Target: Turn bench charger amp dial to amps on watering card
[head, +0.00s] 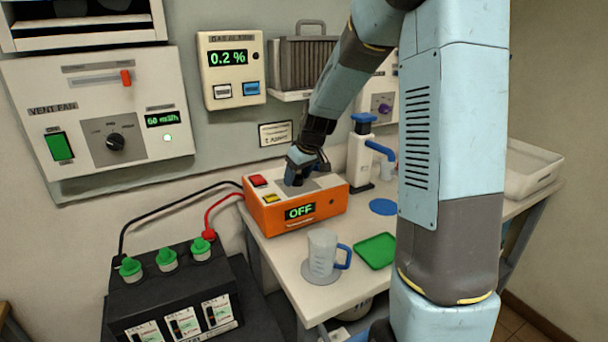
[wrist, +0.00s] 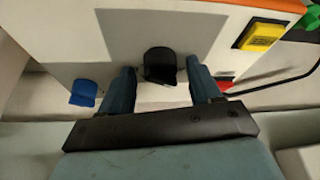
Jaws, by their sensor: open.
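The bench charger (head: 318,214) is an orange box with a pale top on the bench; its display reads OFF. A red button and a yellow button sit on its top left. My gripper (head: 299,175) points down over the grey panel on top and hides the dial in the head view. In the wrist view the black dial (wrist: 160,65) sits between the two open fingers of my gripper (wrist: 161,80), with a gap visible on each side. A small white card (head: 275,133) is on the wall behind the charger; its text is too small to read.
A clear jug (head: 322,252) with a blue handle, a green tray (head: 375,250) and a blue disc (head: 383,206) are on the bench. A white and blue dispenser (head: 361,155) stands behind. A battery (head: 170,287) with green caps is at lower left, cabled to the charger.

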